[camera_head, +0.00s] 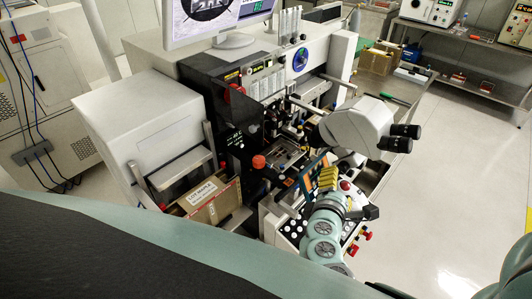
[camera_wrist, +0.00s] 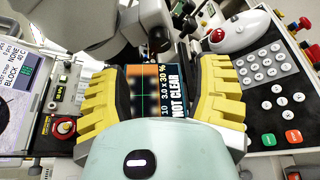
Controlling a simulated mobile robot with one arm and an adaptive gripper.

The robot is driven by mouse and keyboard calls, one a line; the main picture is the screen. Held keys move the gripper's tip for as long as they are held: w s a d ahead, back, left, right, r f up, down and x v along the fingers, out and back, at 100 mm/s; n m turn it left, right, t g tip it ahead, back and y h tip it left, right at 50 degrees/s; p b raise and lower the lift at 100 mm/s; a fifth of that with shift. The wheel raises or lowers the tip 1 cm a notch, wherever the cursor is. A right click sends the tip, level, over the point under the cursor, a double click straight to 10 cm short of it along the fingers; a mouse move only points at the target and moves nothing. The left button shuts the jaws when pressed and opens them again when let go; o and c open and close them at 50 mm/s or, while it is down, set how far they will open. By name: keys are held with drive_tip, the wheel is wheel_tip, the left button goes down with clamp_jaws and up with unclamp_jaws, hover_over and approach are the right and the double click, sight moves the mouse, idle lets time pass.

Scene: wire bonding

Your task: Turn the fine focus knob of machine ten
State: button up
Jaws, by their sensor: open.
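My gripper (camera_head: 328,178), with yellow ribbed fingers, is just below the microscope head, over the front controls. In the wrist view my gripper (camera_wrist: 166,78) is open, its fingers apart with nothing seen held between them. A small screen (camera_wrist: 160,92) reading "NOT CLEAR", with blurred dark spots, shows between the fingers. The fine focus knob cannot be made out; the fingers and my wrist hide part of the area.
A red trackball (camera_wrist: 219,36) and a keypad (camera_wrist: 266,66) lie right of the fingers. A red-topped knob (camera_wrist: 57,99) is on the left. A labelled cardboard box (camera_head: 211,202) stands front left of the machine. The floor (camera_head: 450,215) at the right is clear.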

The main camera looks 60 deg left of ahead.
sight(342, 171)
drive_tip(key=shift+p+x, duration=0.55)
drive_tip(key=shift+x, duration=3.3)
drive_tip(key=shift+c, duration=0.3)
clamp_jaws()
